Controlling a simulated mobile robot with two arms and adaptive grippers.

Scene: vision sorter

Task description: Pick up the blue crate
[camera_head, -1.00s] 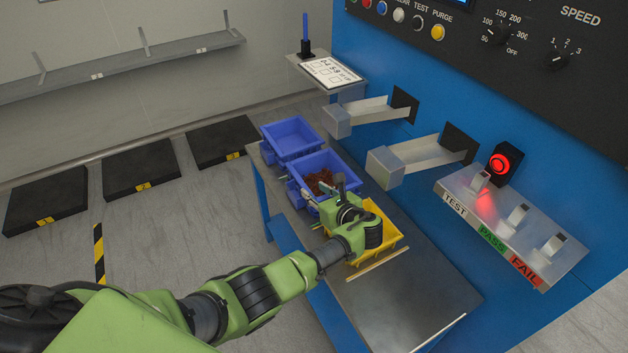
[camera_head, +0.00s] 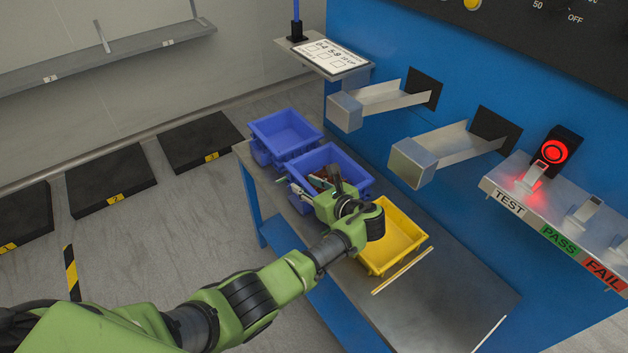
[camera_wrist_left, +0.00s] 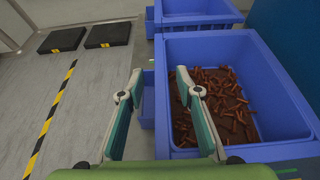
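Two blue crates stand at the left end of the table. The nearer blue crate (camera_head: 354,174) holds several reddish-brown pieces and fills the right of the left wrist view (camera_wrist_left: 275,85). The farther blue crate (camera_head: 285,134) looks empty in the head view; its near part shows at the top of the wrist view (camera_wrist_left: 198,18). My left gripper (camera_head: 314,184) is open over the nearer crate's near-left side. In the wrist view its fingers (camera_wrist_left: 158,84) lie either side of that crate's left wall; I cannot tell whether they touch it. My right gripper is out of view.
A yellow crate (camera_head: 405,238) stands close beside the nearer blue crate, partly behind my wrist. The table (camera_head: 450,300) is bare at its right. Metal chutes (camera_head: 440,155) jut from the blue machine above the table. Black floor pads (camera_head: 110,182) lie at left.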

